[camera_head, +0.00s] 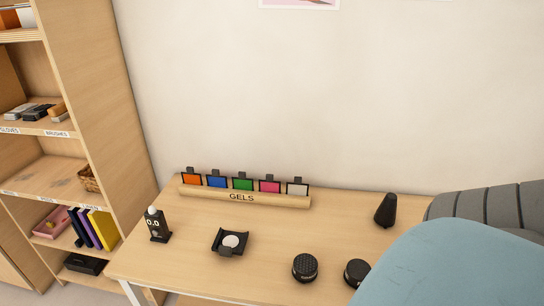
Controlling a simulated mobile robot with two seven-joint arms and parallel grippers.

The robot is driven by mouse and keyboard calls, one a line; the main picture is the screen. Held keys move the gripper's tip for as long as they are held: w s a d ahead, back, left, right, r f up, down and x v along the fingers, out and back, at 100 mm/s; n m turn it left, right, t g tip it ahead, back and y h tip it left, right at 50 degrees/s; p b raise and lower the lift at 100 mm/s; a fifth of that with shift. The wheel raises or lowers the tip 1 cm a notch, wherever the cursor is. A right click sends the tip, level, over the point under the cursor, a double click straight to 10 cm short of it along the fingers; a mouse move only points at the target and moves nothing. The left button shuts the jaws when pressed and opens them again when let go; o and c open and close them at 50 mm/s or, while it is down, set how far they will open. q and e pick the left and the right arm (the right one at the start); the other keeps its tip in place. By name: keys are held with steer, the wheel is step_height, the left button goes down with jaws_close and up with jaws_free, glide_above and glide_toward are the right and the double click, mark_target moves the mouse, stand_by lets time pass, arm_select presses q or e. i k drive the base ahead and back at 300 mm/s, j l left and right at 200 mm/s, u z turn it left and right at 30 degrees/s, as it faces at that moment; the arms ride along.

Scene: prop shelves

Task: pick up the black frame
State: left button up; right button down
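Several small black-edged frames stand in a row in a wooden rack marked GELS (215,198) at the back of the table. From left to right they hold orange (192,179), blue (217,181), green (242,184), pink (269,187) and white (297,189) panels. A low black square holder (220,240) with a pale round disc lies on the table in front of the rack. I cannot tell which of these is the black frame. Neither of my grippers is in view.
Two round black knobbed items (305,267) (356,272) and a black cone-like item (386,210) are to the right. A wooden shelf unit (95,90) is at left. The table's right part is hidden.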

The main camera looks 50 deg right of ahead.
mark_target(228, 243)
steer(key=z, duration=1.25)
steer(key=i+l, duration=0.15)
steer(key=l, duration=0.2)
steer(key=i+l+z, duration=0.1)
steer(key=l, duration=0.3)
steer(key=i+l, duration=0.2)
steer(key=l, duration=0.15)
